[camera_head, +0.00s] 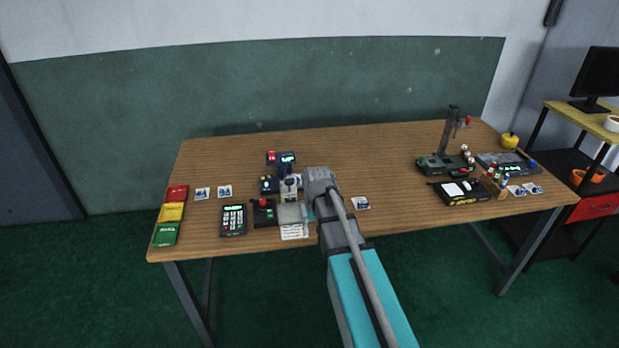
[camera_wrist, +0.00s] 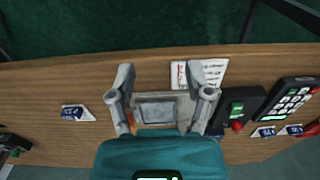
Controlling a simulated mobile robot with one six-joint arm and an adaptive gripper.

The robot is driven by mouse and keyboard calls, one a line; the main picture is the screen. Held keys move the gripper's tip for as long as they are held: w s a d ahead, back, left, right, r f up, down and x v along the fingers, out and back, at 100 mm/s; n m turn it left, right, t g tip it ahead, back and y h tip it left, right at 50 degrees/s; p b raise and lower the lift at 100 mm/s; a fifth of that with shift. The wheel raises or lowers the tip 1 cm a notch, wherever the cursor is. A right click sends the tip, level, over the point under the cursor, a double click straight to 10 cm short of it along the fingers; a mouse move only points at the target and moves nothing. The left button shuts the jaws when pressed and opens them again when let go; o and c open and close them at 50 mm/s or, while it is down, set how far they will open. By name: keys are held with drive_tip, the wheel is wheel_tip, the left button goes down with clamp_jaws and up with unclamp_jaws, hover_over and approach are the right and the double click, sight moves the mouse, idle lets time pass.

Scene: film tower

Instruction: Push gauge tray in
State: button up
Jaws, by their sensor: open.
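A flat grey tray-like piece (camera_head: 290,212), which looks like the gauge tray, sits near the table's front edge, left of my arm. In the wrist view a grey framed plate (camera_wrist: 155,111) shows between the fingers. My gripper (camera_wrist: 160,78) is open, with one finger on each side of that plate. I cannot tell whether the fingers touch it. The gauge stand with a lit green display (camera_head: 287,159) stands behind it. In the wrist view my gripper's teal body hides most of that stand.
A printed white sheet (camera_head: 294,232) lies at the front edge. A black box with a red knob (camera_head: 264,212) and a keypad (camera_head: 233,219) lie to the left. Red, yellow and green trays (camera_head: 171,213) line the left edge. The table's middle is mostly clear.

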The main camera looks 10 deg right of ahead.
drive_tip(key=s+a+f+b, duration=0.1)
drive_tip(key=s+f, duration=0.1)
drive_tip(key=s, duration=0.4)
drive_tip(key=s+a+f+n+b, duration=0.1)
drive_tip(key=s+f+b, duration=0.1)
drive_tip(key=s, duration=0.4)
drive_tip(key=shift+s+a, duration=0.15)
drive_tip(key=shift+a, duration=0.15)
drive_tip(key=shift+c, duration=0.6)
